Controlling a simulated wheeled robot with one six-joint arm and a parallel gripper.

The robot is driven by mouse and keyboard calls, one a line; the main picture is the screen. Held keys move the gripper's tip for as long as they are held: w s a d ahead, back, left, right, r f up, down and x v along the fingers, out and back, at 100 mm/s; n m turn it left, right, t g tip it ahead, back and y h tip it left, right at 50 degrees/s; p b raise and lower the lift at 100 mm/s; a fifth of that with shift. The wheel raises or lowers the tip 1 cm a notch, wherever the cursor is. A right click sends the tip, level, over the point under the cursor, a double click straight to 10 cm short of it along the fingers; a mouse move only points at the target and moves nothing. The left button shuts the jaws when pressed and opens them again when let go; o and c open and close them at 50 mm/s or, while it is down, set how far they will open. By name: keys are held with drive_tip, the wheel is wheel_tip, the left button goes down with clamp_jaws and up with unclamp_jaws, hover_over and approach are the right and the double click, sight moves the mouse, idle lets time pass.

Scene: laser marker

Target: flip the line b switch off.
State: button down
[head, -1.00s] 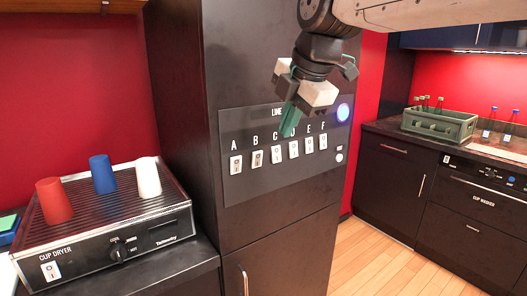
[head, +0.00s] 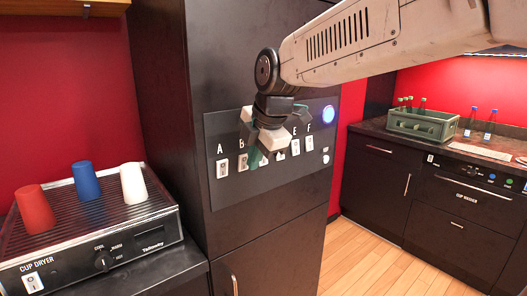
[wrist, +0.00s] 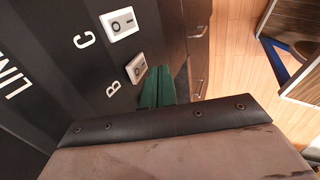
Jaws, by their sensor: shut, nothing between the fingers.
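The line B switch (wrist: 136,68) is a white-framed rocker on the dark line panel (head: 213,197), beside the letter B in the wrist view. Which side of it is pressed I cannot tell. In the head view it shows partly (head: 242,162), with my gripper in front. My gripper (head: 254,158) is shut and empty, close to the panel between the B and C positions. In the wrist view its green fingertips (wrist: 157,72) lie together right beside the B switch; whether they touch it I cannot tell.
The C switch (wrist: 120,23) is close by; A (head: 222,168), E (head: 295,147) and F (head: 309,143) also show. A blue light (head: 328,114) glows at the panel's upper right. A cup dryer (head: 120,259) with three cups stands left; a green crate (head: 420,125) sits right.

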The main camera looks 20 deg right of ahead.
sight(244, 159)
drive_tip(key=shift+w+a+r, duration=0.1)
drive_tip(key=shift+w+a, duration=0.05)
drive_tip(key=shift+w, duration=0.3)
drive_tip(key=shift+w+a+r, duration=0.1)
drive_tip(key=shift+w, duration=0.35)
drive_tip(key=shift+w+r, duration=0.1)
drive_tip(key=shift+w, duration=0.25)
drive_tip(key=shift+a+r, duration=0.1)
drive_tip(key=shift+r, duration=0.7)
